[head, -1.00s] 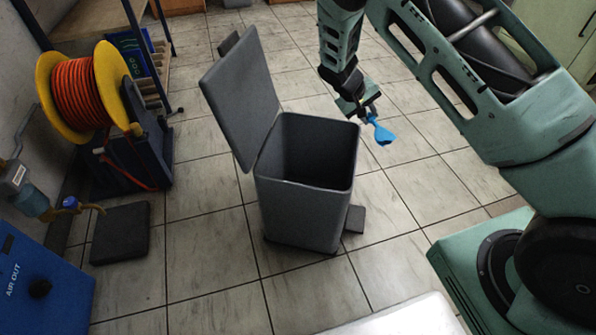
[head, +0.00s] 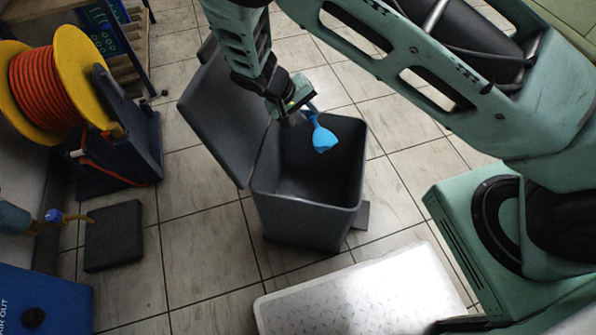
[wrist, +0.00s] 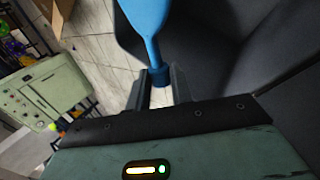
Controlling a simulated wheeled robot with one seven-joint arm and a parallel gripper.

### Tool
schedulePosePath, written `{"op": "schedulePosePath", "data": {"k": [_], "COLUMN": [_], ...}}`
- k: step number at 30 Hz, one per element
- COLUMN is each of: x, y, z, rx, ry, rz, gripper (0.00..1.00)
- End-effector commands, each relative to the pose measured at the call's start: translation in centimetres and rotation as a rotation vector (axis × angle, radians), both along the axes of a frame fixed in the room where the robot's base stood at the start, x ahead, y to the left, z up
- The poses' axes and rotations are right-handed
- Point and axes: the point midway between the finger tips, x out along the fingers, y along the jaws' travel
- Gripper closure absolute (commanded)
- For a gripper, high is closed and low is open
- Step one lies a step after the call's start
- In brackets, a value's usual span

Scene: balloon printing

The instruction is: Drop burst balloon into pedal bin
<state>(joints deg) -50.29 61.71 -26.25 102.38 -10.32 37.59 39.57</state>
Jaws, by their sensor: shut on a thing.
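The burst balloon (head: 323,138) is a limp bright blue piece with a narrow neck. My gripper (head: 309,110) is shut on its neck and holds it over the mouth of the pedal bin. In the wrist view the balloon (wrist: 147,22) extends away from my gripper (wrist: 159,84), its neck between the two fingers. The grey pedal bin (head: 305,221) stands on the floor with its lid (head: 222,112) swung up at the left. The bin's dark inside shows below the balloon, and its pedal (head: 361,216) sticks out at the right.
An orange hose reel (head: 50,85) and a dark floor pad (head: 113,236) are at the left. A white patterned panel (head: 365,290) lies in front of the bin. Tiled floor is clear to the bin's right.

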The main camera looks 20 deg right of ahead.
Motion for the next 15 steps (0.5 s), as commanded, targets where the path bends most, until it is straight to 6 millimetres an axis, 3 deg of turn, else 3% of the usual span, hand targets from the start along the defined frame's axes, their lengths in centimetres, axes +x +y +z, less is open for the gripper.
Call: {"op": "schedulePosePath", "data": {"k": [9,15], "x": [0.0,0.0], "y": [0.0,0.0], "z": [-4.2,-4.9], "rx": [0.000,0.001], "ry": [0.000,0.000], "rz": [0.000,0.000], "gripper": [0.96,0.96]}}
